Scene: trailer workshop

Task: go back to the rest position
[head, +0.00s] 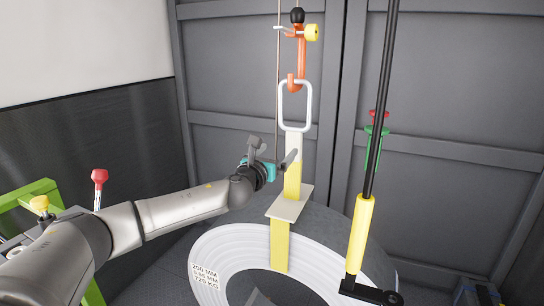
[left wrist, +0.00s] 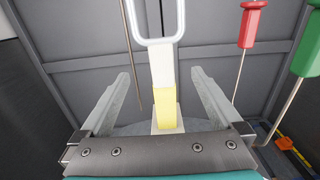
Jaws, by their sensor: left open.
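My left arm comes in from the left in the head view. Its gripper (head: 290,158) is beside the yellow and white sling (head: 292,180). In the left wrist view the open gripper (left wrist: 159,76) has its two fingers spread wide, one on each side of the sling (left wrist: 165,105). No contact with the sling shows. The sling rises from the large coil (head: 225,258) to a white link (head: 295,105), which hangs on an orange hook (head: 298,65). My right gripper is in neither view.
A black pole with a yellow sleeve (head: 360,235) stands right of the sling. Red and green handles (head: 376,130) are behind it. A green frame (head: 35,190) and red-knobbed lever (head: 99,176) are at the left. Grey panelled walls (head: 225,75) close off the back.

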